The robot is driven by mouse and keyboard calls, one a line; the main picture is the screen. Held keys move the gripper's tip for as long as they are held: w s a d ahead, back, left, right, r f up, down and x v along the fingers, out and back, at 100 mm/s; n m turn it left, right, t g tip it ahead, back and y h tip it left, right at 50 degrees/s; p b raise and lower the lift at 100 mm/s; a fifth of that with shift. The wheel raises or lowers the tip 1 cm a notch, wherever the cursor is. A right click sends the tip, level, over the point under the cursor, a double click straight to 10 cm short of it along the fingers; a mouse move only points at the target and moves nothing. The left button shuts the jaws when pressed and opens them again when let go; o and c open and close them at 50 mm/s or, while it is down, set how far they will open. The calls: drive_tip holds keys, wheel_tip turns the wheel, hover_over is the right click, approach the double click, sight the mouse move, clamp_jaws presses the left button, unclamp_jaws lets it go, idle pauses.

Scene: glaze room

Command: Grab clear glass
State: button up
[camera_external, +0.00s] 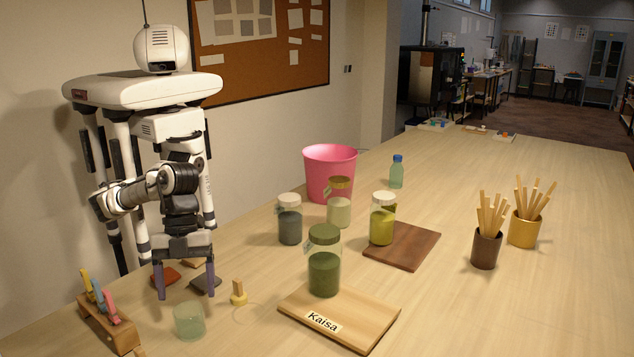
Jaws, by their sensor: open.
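The clear glass (189,321) is a short, greenish see-through tumbler at the front left of the table. It looks empty and upright. My gripper (186,282) points down above and behind the glass in this view, its two purple fingers spread apart with nothing between them. The left fingertip shows close to the glass's upper left, but I cannot tell the exact gap in depth.
A rack with coloured tools (108,318) stands left of the glass. A small yellow wooden stamp-like piece (239,293) is to its right. Dark and reddish tiles (206,283) lie behind.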

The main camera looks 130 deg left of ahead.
sight(190, 337)
drive_tip(key=shift+p+x, duration=1.15)
drive_tip(key=shift+x, duration=2.5)
drive_tip(key=shift+d, duration=0.1)
drive_tip(key=c, duration=1.2)
drive_tip(key=shift+o, duration=0.2)
drive_tip(key=shift+r, duration=0.1)
